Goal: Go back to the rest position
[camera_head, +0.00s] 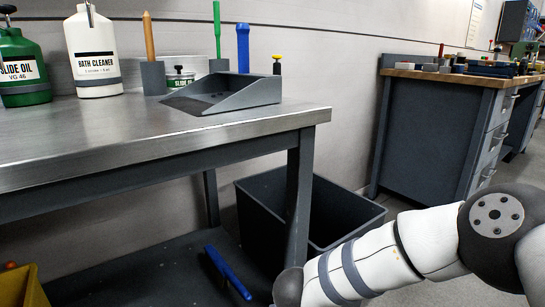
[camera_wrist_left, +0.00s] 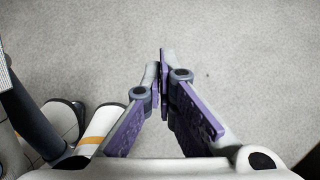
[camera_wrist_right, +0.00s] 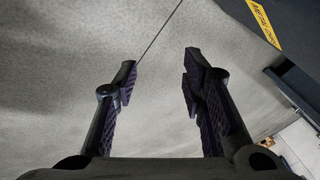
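My left gripper (camera_wrist_left: 159,82) shows in the left wrist view with its purple-padded fingers together and nothing seen between them. Pale floor (camera_wrist_left: 230,50) lies beyond it. My right gripper (camera_wrist_right: 158,82) shows in the right wrist view with its fingers apart and an empty gap between them. Grey floor lies behind it there too. In the head view my right arm comes in from the lower right, and its gripper is out of the frame. My left arm does not show in the head view.
A steel-topped workbench (camera_head: 110,140) fills the left, holding a green bottle (camera_head: 20,70), a white cleaner bottle (camera_head: 93,52) and a grey dustpan-like tray (camera_head: 235,97). A dark bin (camera_head: 345,215) stands by the bench leg, close to my right arm. A drawer cabinet (camera_head: 430,135) stands behind.

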